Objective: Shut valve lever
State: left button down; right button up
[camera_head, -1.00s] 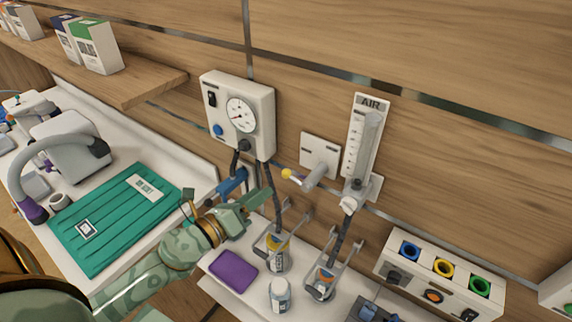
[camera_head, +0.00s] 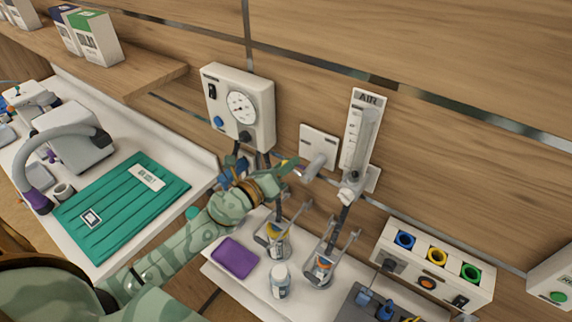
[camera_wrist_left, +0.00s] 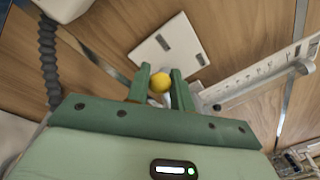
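The valve lever is a grey arm (camera_head: 314,168) on a white wall plate (camera_head: 318,143), with a yellow ball knob (camera_wrist_left: 160,83) at its end. My left gripper (camera_head: 290,168) is up at the lever's knob end and hides most of the knob in the head view. In the left wrist view, the knob sits between the two green fingertips, with almost no gap on either side. I cannot tell whether the fingers press on it. My right gripper is in neither view.
A gauge box (camera_head: 239,108) with hoses is just left of the lever, and the AIR flowmeter (camera_head: 361,140) just right. Below are wire holders with bottles, a purple box (camera_head: 235,258), a white bottle (camera_head: 280,280) and a socket box (camera_head: 434,266).

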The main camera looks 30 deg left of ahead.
pick_arm(q)
notch_tip(320, 180, down, 2)
jog(key=n+b, duration=0.2)
jog(key=b, duration=0.1)
jog(key=shift+a+n, duration=0.1)
jog(key=shift+n, duration=0.5)
jog(key=c, duration=1.3)
grip_release()
jog(key=shift+s, duration=0.1)
jog(key=b+v, duration=0.5)
jog(key=v, duration=1.1)
jog(key=shift+f, duration=0.2)
